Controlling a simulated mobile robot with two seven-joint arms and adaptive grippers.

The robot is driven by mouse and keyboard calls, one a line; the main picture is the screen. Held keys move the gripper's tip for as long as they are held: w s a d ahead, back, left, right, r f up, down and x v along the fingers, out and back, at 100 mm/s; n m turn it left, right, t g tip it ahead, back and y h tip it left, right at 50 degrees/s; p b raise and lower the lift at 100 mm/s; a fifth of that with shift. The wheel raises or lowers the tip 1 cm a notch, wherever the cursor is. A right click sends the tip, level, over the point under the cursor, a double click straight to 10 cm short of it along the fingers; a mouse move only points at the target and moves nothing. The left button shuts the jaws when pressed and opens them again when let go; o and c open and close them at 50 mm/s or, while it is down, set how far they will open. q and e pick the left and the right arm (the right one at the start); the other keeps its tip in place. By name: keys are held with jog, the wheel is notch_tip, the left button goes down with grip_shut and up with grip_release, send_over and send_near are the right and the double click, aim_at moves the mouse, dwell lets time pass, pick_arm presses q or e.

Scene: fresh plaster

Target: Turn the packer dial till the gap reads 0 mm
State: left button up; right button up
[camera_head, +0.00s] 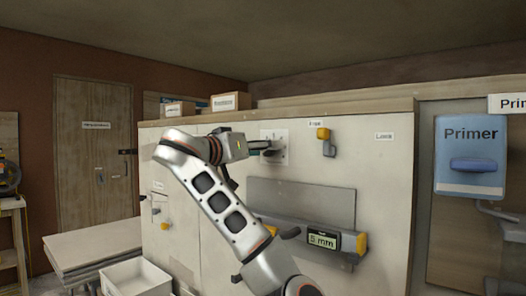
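The gap display (322,241) on the grey straightedge bar (278,222) reads 5 mm. A yellow knob (361,243) is at the bar's right end; I cannot tell if it is the packer dial. One arm, which I take as my left, rises from the bottom centre and bends right at the wrist. Its gripper (262,149) is in front of a pale wall plate (280,146), well above the display. Its fingers are small and dark, so I cannot tell if they are open, or touching the plate. The other gripper is not in view.
A grey sheet (312,203) sits behind the bar. A yellow-topped lever (323,136) is on the wall. A blue Primer container (470,155) is at right. Boards (92,245) and a white bin (137,278) are at lower left.

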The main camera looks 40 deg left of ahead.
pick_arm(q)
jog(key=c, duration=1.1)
